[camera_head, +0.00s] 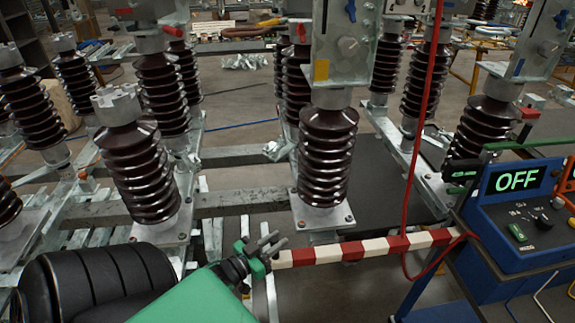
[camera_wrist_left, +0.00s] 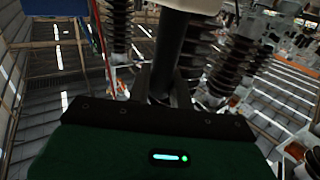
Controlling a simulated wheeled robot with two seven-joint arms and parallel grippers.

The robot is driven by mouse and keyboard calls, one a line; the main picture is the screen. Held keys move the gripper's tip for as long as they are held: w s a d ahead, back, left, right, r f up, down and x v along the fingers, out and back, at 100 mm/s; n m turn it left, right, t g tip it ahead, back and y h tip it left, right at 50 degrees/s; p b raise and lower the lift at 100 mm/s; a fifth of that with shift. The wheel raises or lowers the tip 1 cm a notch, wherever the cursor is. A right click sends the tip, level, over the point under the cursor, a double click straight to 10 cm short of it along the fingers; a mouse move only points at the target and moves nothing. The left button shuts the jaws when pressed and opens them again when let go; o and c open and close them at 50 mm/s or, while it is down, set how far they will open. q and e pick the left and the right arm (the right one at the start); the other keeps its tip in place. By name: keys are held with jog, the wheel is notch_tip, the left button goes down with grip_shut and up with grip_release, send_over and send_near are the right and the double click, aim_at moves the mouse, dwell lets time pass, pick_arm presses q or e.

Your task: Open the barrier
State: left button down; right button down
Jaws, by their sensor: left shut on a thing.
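The barrier (camera_head: 352,250) is a red-and-white striped bar, lying nearly level between the insulator stand and the blue console. My left gripper (camera_head: 266,250) is at its left end, shut on that end. In the left wrist view, a dark bar (camera_wrist_left: 164,70) stands between the fingers (camera_wrist_left: 160,92); its stripes are hard to make out in the shade. The barrier's right end meets the console's left side, near a hanging red cable. My right gripper is not in view.
A blue console (camera_head: 530,225) with a lit OFF display stands at the right. A brown ribbed insulator (camera_head: 327,155) rises just behind the barrier, and another (camera_head: 140,170) stands left of it. A red cable (camera_head: 420,120) hangs down across the barrier. Dark floor shows below it.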

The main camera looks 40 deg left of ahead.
pick_arm(q)
jog(key=shift+s+a, duration=0.1)
jog(key=shift+s, duration=0.05)
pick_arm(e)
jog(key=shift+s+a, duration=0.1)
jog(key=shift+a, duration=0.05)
pick_arm(q)
jog(key=c, duration=1.3)
grip_release()
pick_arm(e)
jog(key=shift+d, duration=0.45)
